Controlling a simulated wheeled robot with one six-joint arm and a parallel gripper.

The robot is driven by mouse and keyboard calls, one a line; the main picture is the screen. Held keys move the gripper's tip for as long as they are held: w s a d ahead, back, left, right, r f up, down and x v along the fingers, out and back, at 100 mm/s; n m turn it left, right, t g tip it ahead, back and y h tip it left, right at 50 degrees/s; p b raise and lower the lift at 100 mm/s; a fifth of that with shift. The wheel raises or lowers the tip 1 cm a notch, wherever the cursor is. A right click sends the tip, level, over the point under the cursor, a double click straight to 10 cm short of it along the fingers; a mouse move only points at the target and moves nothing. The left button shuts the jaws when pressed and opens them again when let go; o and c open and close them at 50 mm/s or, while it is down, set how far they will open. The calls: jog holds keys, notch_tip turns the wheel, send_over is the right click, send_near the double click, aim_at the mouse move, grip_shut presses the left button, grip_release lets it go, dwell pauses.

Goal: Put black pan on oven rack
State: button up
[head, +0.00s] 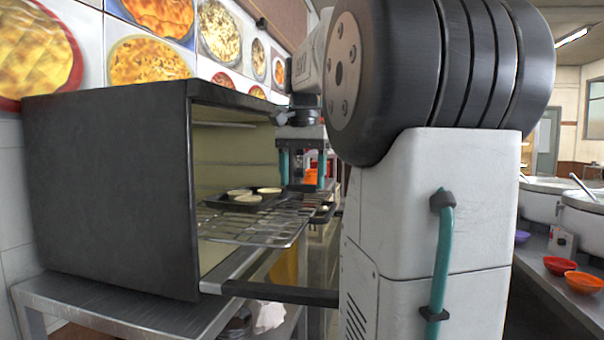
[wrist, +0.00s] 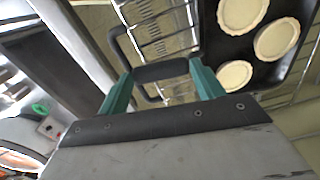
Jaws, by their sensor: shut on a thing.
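The black pan (head: 228,203) holds pale round pies and lies level at the oven rack (head: 262,235), which sticks out of the oven's open front. I cannot tell whether the pan rests on the rack or hangs just above it. In the wrist view the pan (wrist: 223,53) is at the upper right, with rack wires showing beside and beneath it. My gripper (head: 302,176) is at the pan's right side in the head view. Its teal fingers (wrist: 162,73) are shut at the pan's dark handle in the wrist view; the exact contact is hard to see.
The large black oven (head: 105,185) stands on a metal table (head: 120,308) at the left. My arm hides much of the middle. At the right, orange bowls (head: 584,283) and large pots (head: 582,218) stand on another counter.

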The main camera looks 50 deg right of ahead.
jog(key=shift+f, duration=0.1)
jog(key=o, duration=1.4)
jog(key=shift+o, duration=0.2)
notch_tip(320, 180, up, 8)
jog(key=shift+f, duration=0.25)
jog(key=shift+r, duration=0.15)
